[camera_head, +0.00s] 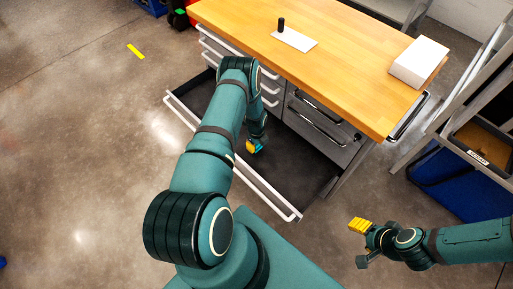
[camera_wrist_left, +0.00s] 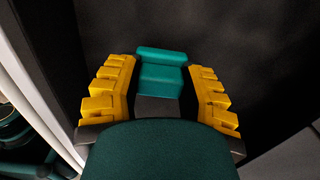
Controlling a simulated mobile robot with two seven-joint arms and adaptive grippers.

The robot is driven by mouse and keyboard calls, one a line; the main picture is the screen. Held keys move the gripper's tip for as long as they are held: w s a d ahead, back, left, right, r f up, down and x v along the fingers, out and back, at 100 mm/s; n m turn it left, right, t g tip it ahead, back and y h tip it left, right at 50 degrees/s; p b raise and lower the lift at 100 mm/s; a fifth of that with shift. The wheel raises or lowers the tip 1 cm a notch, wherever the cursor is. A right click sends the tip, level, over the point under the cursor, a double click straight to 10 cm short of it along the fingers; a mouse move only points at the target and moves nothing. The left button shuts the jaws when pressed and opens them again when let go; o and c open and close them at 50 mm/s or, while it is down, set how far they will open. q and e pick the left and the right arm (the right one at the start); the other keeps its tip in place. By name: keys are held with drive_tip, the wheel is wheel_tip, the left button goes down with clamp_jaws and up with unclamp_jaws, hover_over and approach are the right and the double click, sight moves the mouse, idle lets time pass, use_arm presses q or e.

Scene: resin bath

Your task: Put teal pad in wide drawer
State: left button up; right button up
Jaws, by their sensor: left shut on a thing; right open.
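The wide drawer (camera_head: 300,165) is pulled out at the bottom of the workbench. Its floor is dark and its front edge is white. My left gripper (camera_head: 254,146) reaches down into it. In the left wrist view the teal pad (camera_wrist_left: 162,82) sits between the yellow fingers of my left gripper (camera_wrist_left: 160,72), with the dark drawer floor behind it. I cannot tell whether the pad touches the floor. My right gripper (camera_head: 360,226) is open and empty, outside the drawer at the lower right.
The wooden workbench top (camera_head: 330,70) carries a white plate (camera_head: 296,40) with a black upright peg (camera_head: 281,25), and a white box (camera_head: 419,62). Smaller drawers (camera_head: 318,122) sit above the open one. A grey rack with a blue bin (camera_head: 440,185) stands at right.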

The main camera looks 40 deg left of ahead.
use_arm(q)
wheel_tip(320, 180, down, 3)
drive_tip(key=shift+r+b, duration=0.1)
drive_tip(key=shift+b, duration=0.2)
drive_tip(key=shift+r, duration=0.1)
drive_tip(key=o, duration=1.1)
